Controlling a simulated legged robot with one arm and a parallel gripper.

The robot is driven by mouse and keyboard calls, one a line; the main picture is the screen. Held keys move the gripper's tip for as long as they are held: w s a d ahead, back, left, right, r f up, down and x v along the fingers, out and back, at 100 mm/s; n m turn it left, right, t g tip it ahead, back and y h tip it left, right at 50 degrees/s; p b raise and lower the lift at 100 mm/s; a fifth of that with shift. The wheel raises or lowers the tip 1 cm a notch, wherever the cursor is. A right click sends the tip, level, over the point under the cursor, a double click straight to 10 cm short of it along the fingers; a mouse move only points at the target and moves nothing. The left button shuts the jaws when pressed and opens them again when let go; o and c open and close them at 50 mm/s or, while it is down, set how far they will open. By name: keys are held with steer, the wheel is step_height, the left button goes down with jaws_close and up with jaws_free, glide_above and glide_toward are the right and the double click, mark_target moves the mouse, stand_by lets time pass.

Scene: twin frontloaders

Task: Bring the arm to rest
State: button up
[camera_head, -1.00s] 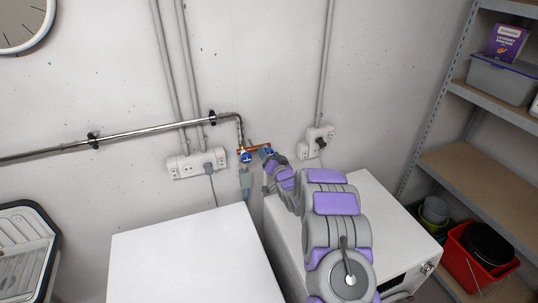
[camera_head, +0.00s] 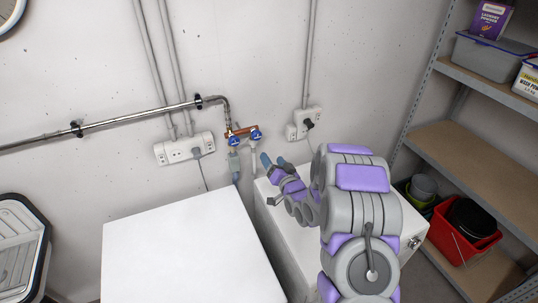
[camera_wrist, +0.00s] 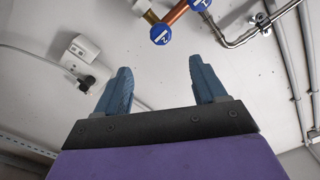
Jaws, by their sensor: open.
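My gripper (camera_head: 268,162) is above the back of the right white machine (camera_head: 286,236), close to the wall. Its two blue fingers stand apart with nothing between them, and it also shows in the wrist view (camera_wrist: 160,90). My purple and grey arm stretches over the right machine and hides much of its top. Two blue-handled valves (camera_head: 244,137) on a copper pipe are on the wall just above and left of the gripper. In the wrist view the valves (camera_wrist: 181,22) lie beyond the fingers, apart from them.
The left white machine (camera_head: 190,255) has a clear top. A left socket (camera_head: 184,149) and a right socket (camera_head: 304,123) are on the wall. Shelves (camera_head: 470,155) stand at the right, with a red bucket (camera_head: 455,243) low down.

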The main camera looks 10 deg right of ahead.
steer(key=shift+s+d, duration=0.2)
steer(key=shift+s, duration=0.45)
steer(key=s+a+r+n+g+h+b, duration=0.1)
steer(key=s+g, duration=0.5)
steer(key=s, duration=1.1)
steer(key=s+a+r+n+g+h+b, duration=0.1)
steer(key=s+g+b, duration=0.3)
steer(key=s, duration=1.3)
steer(key=s+a+r+n+g+h+b, duration=0.1)
steer(key=s+r+n+g+b, duration=0.1)
steer(key=s+g, duration=0.7)
steer(key=s+b, duration=0.1)
steer(key=s, duration=0.7)
steer(key=shift+a+r, duration=0.35)
steer(key=shift+a, duration=0.05)
